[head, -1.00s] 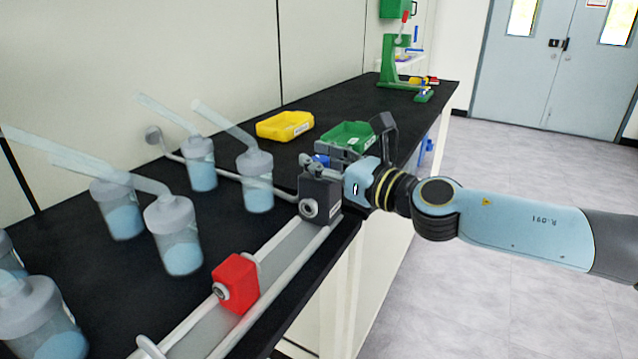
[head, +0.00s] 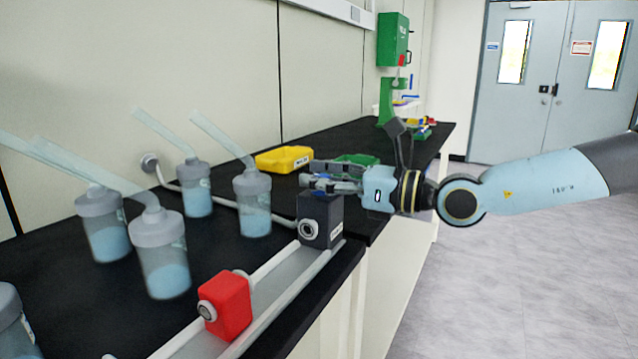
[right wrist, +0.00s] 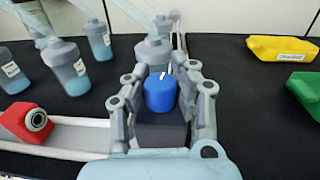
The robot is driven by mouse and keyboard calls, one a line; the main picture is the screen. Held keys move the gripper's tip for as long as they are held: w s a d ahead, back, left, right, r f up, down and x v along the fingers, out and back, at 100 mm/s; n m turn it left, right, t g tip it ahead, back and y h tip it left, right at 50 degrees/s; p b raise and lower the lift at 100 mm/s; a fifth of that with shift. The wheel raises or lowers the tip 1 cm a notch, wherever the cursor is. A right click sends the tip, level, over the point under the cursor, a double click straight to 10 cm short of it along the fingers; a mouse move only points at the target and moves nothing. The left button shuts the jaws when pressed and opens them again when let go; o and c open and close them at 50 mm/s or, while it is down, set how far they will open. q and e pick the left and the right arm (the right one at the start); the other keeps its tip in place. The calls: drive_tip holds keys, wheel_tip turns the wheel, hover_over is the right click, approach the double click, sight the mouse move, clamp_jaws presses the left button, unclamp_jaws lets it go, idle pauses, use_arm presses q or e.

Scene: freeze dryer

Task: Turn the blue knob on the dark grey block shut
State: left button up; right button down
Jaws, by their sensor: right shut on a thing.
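The dark grey block (head: 330,222) stands at the far end of the rail on the black bench. In the right wrist view the blue knob (right wrist: 160,95) sits on top of the dark grey block (right wrist: 160,132), with a white mark on its top pointing toward the far side. My right gripper (head: 314,182) is at the block's top in the head view. Its fingers (right wrist: 165,76) stand on both sides of the knob and are shut on it. My left gripper is not in view.
A red block (head: 228,305) sits nearer on the same rail (head: 275,290). Several flasks with blue contents (head: 165,265) stand to the left. A yellow bin (head: 284,159) and a green bin (head: 357,160) lie behind. The bench's right edge is close to the grey block.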

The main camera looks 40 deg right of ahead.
drive_tip(key=shift+n+y+b, duration=0.45)
drive_tip(key=shift+n+y, duration=0.05)
drive_tip(key=shift+y, duration=0.1)
idle(1.6)
